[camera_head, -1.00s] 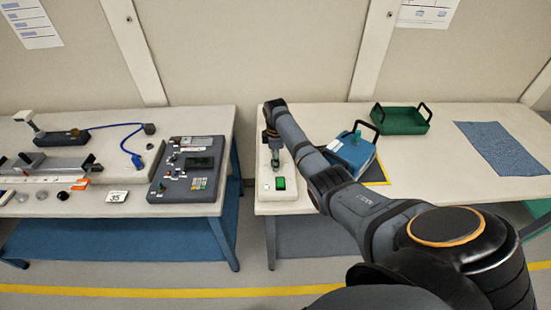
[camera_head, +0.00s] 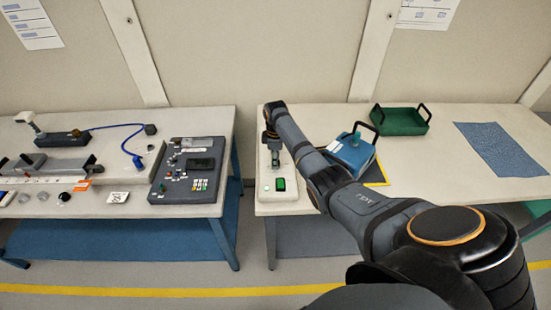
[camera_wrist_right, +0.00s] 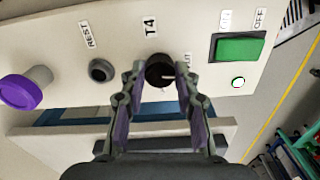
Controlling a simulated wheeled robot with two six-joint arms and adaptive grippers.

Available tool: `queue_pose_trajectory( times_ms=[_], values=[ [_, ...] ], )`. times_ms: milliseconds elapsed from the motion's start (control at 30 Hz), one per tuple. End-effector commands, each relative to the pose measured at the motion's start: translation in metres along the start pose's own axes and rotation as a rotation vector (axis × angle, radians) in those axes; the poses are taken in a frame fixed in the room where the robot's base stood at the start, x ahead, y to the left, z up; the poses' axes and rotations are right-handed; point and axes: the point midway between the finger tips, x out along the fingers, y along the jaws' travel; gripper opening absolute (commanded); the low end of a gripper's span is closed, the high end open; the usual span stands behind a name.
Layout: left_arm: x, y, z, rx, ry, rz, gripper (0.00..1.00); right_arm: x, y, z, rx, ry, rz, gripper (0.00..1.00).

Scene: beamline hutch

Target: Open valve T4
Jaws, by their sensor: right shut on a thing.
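The T4 valve is a black round knob (camera_wrist_right: 160,70) with a pale pointer line, on a white panel under a label reading T4 (camera_wrist_right: 150,27). Its pointer lies roughly toward the right, near a small label (camera_wrist_right: 188,60) partly hidden by a finger. My right gripper (camera_wrist_right: 158,88) is shut on the knob, one finger on each side. In the head view my right gripper (camera_head: 274,150) is over the white box (camera_head: 268,206) at the left end of the right table; the knob cannot be made out there. My left gripper is not in view.
A blue case (camera_head: 353,152) and green tray (camera_head: 400,124) stand to the right.

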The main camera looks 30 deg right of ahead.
Motion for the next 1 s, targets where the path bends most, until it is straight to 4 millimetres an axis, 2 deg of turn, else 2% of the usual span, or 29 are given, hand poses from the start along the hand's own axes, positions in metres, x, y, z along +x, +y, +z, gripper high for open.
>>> queue_pose_trajectory(
  times_ms=[33,400,1000],
  values=[
    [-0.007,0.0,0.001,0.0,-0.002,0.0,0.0,-0.004,0.0,0.0,0.031,0.0,-0.002,0.0],
    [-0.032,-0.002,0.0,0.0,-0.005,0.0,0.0,-0.004,0.0,-0.001,0.369,0.001,0.0,0.0],
    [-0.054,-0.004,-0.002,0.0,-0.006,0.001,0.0,-0.002,0.0,-0.001,0.938,0.001,0.0,0.0]
  ],
)
